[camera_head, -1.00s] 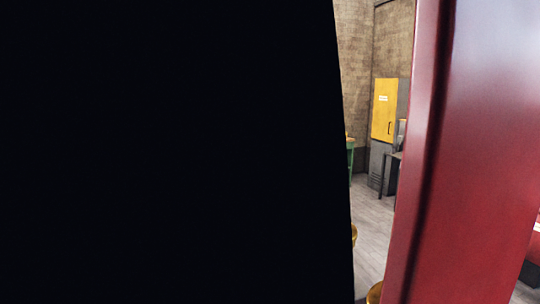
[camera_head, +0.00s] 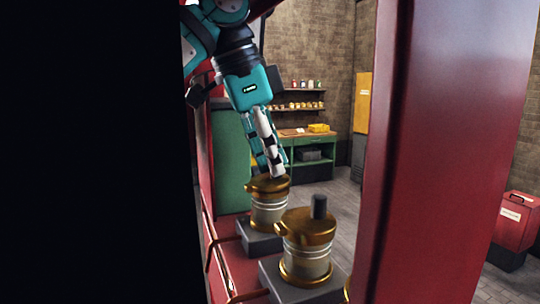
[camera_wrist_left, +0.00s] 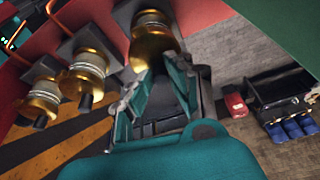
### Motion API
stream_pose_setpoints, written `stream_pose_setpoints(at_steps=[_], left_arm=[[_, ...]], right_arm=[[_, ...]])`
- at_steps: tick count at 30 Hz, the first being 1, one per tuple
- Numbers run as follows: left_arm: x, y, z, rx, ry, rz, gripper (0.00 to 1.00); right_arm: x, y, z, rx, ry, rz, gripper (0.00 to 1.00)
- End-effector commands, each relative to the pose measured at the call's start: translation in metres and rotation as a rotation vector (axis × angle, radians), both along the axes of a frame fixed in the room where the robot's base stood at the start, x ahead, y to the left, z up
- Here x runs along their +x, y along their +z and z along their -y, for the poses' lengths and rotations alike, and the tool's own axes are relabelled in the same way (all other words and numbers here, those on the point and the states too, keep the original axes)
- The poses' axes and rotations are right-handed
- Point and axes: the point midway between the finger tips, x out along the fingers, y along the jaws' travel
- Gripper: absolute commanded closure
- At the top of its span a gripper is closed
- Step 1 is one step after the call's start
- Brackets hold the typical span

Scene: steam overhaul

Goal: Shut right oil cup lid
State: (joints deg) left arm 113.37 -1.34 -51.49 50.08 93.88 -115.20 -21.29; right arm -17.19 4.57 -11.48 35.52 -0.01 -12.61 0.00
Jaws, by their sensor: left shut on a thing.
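Two brass oil cups show in the head view: a near one (camera_head: 307,258) with a dark upright knob on its flat brass lid (camera_head: 300,228), and a far one (camera_head: 268,214). My left gripper (camera_head: 275,174) points down at the far cup's lid (camera_head: 266,186), which looks level on its cup. The fingers are shut on its knob, which they hide. The left wrist view shows this cup (camera_wrist_left: 152,30) just beyond my fingertips (camera_wrist_left: 158,68), with two more cups (camera_wrist_left: 85,72) (camera_wrist_left: 42,97) to the left. My right gripper is out of view.
A wide red post (camera_head: 430,150) stands close on the right of the head view, and a black surface covers the left. A green workbench (camera_head: 318,150) stands behind. The left wrist view shows a red box (camera_wrist_left: 236,104) and a dark rack with blue items (camera_wrist_left: 285,100) on the floor.

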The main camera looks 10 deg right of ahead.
Motion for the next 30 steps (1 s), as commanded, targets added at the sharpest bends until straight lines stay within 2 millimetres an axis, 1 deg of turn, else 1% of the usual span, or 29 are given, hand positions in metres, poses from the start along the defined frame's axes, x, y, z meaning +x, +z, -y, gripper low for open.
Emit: stream_pose_setpoints(at_steps=[3,4,9,23,26,30], left_arm=[[0.0002,0.0013,0.0003,-0.004,0.001,0.003,1.0],[0.0001,0.0013,0.0003,-0.004,0.001,0.003,0.82],[0.0001,0.0007,0.0003,-0.003,0.0,0.001,0.6],[0.0001,-0.0002,0.0,-0.004,0.0,0.0,0.6],[-0.0001,0.0002,-0.001,-0.023,-0.002,0.004,0.6],[-0.0009,0.0022,-0.005,-0.091,-0.002,0.022,0.6]], right_arm=[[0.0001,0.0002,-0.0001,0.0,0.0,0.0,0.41],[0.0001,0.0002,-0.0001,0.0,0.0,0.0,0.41],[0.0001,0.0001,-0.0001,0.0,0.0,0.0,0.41],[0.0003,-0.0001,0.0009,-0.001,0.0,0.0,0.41],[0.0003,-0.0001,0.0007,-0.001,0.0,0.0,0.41],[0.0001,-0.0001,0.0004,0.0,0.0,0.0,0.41]])
